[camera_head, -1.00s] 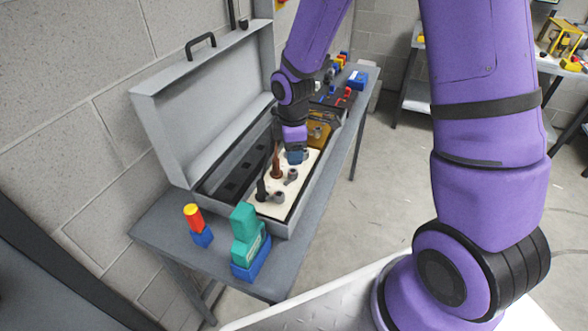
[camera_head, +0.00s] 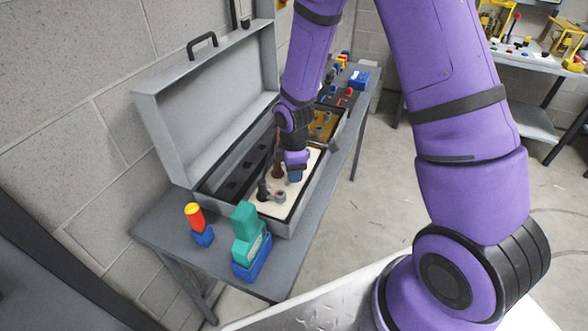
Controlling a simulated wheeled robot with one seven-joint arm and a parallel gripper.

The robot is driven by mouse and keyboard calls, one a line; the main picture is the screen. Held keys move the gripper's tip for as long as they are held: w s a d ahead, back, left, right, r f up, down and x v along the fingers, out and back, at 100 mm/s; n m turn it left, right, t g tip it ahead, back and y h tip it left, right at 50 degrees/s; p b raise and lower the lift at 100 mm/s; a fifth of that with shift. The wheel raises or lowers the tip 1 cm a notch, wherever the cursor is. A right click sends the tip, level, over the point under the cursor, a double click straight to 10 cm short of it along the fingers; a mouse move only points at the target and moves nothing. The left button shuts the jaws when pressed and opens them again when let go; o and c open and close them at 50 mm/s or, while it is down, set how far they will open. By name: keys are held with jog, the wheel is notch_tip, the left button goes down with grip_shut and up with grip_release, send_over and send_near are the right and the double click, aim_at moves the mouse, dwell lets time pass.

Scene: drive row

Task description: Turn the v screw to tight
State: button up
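An open grey case (camera_head: 310,195) stands on the bench with a cream panel (camera_head: 268,208) inside. The panel carries a black upright post (camera_head: 263,188), a brown upright post (camera_head: 277,168) and small grey screw-like knobs, one (camera_head: 280,196) near the front. I cannot read any letter, so I cannot tell which is the v screw. My gripper (camera_head: 296,176) points down over the panel's right side, behind the front knob. Its fingertips are too small and dark to tell whether they are open or shut, or touching anything. The wrist hides part of the panel.
The case lid (camera_head: 210,110) stands open on the left, against the wall. A red-yellow handled tool (camera_head: 195,216) and a teal tool in a blue holder (camera_head: 248,240) stand at the bench's front. Another panel with yellow parts (camera_head: 322,126) lies behind the gripper.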

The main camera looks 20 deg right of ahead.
jog(key=shift+c, duration=1.3)
jog(key=shift+m, duration=0.3)
jog(key=m, duration=0.9)
jog(key=shift+m, duration=2.2)
jog(key=o, duration=0.8)
